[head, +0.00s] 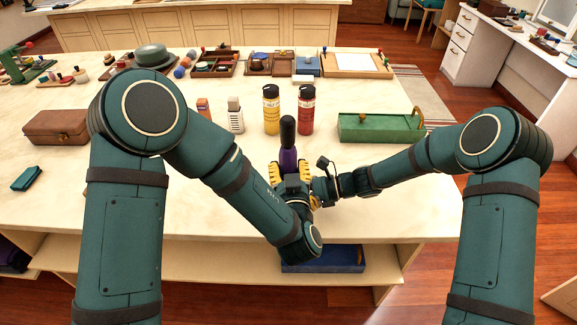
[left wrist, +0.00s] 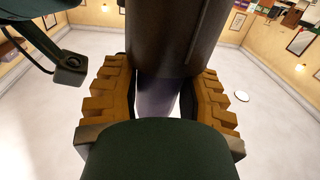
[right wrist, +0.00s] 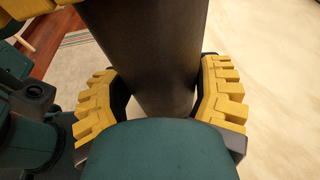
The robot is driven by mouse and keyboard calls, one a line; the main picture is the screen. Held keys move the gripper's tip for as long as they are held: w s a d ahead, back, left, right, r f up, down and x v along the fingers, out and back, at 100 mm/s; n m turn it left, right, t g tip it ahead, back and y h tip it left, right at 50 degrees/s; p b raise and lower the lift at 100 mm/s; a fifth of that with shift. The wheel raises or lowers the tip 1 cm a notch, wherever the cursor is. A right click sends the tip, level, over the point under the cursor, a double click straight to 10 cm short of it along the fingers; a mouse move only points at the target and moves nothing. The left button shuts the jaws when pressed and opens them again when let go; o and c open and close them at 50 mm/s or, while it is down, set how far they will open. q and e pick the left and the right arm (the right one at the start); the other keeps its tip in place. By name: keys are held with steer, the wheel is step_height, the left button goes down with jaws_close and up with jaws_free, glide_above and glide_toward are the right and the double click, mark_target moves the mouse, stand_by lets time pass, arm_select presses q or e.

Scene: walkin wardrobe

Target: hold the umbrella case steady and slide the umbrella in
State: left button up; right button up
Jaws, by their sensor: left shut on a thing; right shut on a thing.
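The umbrella (head: 288,158) stands roughly upright over the table, black handle up and purple body below. My left gripper (head: 290,178) is shut on its purple body. The left wrist view shows the lavender umbrella body (left wrist: 158,98) between the fingers, lined up with the mouth of the dark case (left wrist: 175,40); its lower end appears to be inside. My right gripper (head: 316,194) is shut on the case, lower down. The case (right wrist: 150,50) passes between its fingers in the right wrist view. My arms hide the case in the head view.
A yellow bottle (head: 271,112) and a red bottle (head: 306,112) stand just behind the umbrella. A green box (head: 380,128) is to the right, a brown case (head: 56,127) far left. A blue tray (head: 322,265) lies below the table's front edge.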

arm_select(q)
steer(key=shift+f, duration=0.3)
steer(key=o, duration=1.2)
steer(key=shift+o, duration=0.2)
steer(key=shift+s, duration=0.1)
steer(key=s+d, duration=0.1)
steer(key=s, duration=0.6)
steer(key=shift+s, duration=0.15)
